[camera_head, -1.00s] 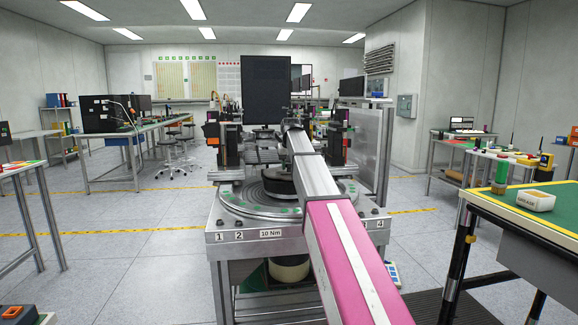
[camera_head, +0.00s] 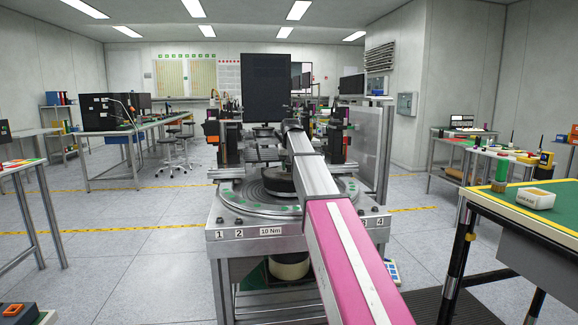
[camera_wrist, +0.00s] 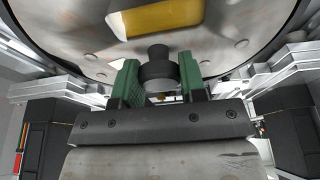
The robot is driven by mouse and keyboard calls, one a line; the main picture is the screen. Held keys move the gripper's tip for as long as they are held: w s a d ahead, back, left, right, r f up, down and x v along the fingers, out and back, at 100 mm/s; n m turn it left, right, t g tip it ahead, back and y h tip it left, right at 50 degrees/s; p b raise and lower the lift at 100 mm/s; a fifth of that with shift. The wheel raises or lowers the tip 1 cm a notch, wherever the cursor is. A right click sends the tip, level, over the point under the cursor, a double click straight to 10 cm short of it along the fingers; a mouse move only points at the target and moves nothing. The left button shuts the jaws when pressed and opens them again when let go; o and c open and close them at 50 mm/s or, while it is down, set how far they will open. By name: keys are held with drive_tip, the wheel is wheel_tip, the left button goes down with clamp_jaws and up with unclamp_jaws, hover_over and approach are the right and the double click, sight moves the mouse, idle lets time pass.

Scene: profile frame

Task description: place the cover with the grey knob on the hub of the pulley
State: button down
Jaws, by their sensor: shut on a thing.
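In the wrist view, my gripper (camera_wrist: 158,84) has its two green fingers closed on a dark grey knob (camera_wrist: 157,54). Just beyond the knob is a large round pale disc with worn marks, rivets and a yellow patch, which looks like the cover (camera_wrist: 88,62). In the head view, my pink and silver arm reaches over the fixture and hides the gripper and the cover. A dark round part, probably the pulley (camera_head: 279,182), sits on the round plate, partly behind my arm. Its hub cannot be made out, nor can any contact between cover and hub.
The metal fixture table (camera_head: 225,235) bears number labels and a "10 Nm" label. Dark upright units (camera_head: 229,140) stand on it on both sides of my arm. A green-topped table (camera_head: 560,212) with a white box (camera_head: 535,199) is at right.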

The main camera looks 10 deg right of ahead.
drive_tip(key=c, duration=0.6)
unclamp_jaws()
drive_tip(key=v, duration=1)
drive_tip(key=shift+r, duration=0.35)
drive_tip(key=shift+s, duration=0.25)
